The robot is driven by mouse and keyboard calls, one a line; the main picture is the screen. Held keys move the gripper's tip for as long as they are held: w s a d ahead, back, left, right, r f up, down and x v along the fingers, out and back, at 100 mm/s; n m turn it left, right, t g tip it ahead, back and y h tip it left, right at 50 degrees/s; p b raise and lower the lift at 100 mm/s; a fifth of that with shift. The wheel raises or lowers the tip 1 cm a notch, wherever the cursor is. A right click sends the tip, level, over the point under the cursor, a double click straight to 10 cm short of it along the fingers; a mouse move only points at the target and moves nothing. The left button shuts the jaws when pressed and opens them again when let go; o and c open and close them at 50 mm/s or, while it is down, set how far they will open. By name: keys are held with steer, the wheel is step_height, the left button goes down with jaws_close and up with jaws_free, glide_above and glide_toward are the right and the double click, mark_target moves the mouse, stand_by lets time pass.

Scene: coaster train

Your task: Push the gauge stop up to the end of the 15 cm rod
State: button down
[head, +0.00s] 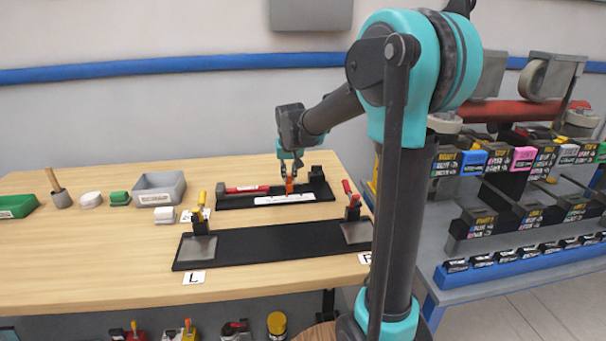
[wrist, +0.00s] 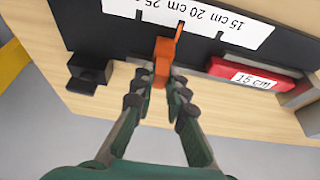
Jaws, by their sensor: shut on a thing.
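The orange gauge stop (wrist: 163,56) stands on the black gauge base (head: 226,205); it also shows in the head view (head: 289,188). In the head view the rod (head: 246,189) is left of the stop. The white scale strip (wrist: 215,20) runs alongside; the stop's tip is near the 20 cm lettering.
A black block (wrist: 90,72) is at the other end of the gauge base. In front lies a black board (head: 275,243) with red- and yellow-handled clamps at its ends. A grey bin (head: 160,188) and small containers stand left on the wooden table.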

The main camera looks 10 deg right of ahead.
steer(key=a, duration=0.5)
steer(key=shift+a, duration=0.4)
steer(key=c, duration=1.5)
jaws_free()
steer(key=shift+c, duration=0.2)
steer(key=shift+r, duration=0.1)
steer(key=v, duration=1.2)
steer(key=shift+s, duration=0.1)
